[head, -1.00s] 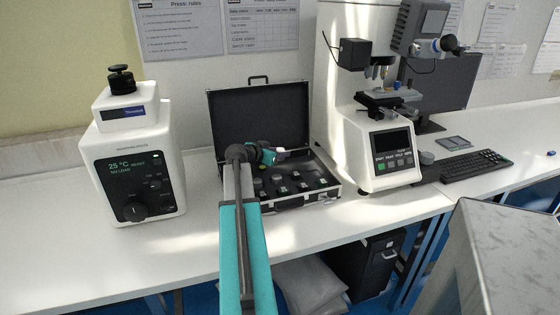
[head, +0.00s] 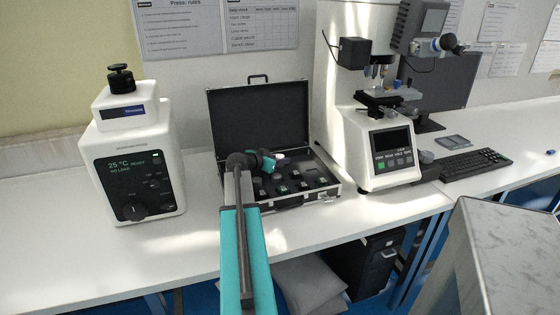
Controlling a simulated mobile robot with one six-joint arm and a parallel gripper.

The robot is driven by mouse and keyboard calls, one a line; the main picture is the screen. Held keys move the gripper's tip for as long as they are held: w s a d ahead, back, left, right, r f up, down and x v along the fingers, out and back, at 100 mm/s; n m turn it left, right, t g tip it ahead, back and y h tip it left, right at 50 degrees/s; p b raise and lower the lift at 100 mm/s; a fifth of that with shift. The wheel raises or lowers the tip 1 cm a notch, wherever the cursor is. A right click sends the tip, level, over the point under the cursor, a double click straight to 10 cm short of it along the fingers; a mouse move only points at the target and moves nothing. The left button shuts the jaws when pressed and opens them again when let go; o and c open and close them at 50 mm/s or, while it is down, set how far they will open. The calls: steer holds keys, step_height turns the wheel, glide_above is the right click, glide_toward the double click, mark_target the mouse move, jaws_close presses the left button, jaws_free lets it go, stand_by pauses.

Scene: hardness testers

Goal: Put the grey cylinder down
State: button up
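My gripper (head: 281,161) is at the end of the teal and grey arm, over the left part of the open case (head: 327,195). Its fingers are small and mostly hidden behind my wrist, so I cannot see whether they are open or shut. No grey cylinder shows clearly in it. Several small dark and greyish pieces (head: 296,175) sit in the dark insert of the case.
A white press unit (head: 133,165) with a black knob stands at the left. A keyboard (head: 470,164) and monitor (head: 445,90) are at the right. The bench (head: 190,250) is clear between press and case. A grey metal block (head: 510,250) fills the lower right.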

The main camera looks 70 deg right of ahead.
steer(key=shift+r, duration=0.2)
stand_by(0.3)
steer(key=b+v, duration=0.1)
steer(key=v, duration=1.1)
steer(key=shift+f, duration=0.1)
stand_by(0.5)
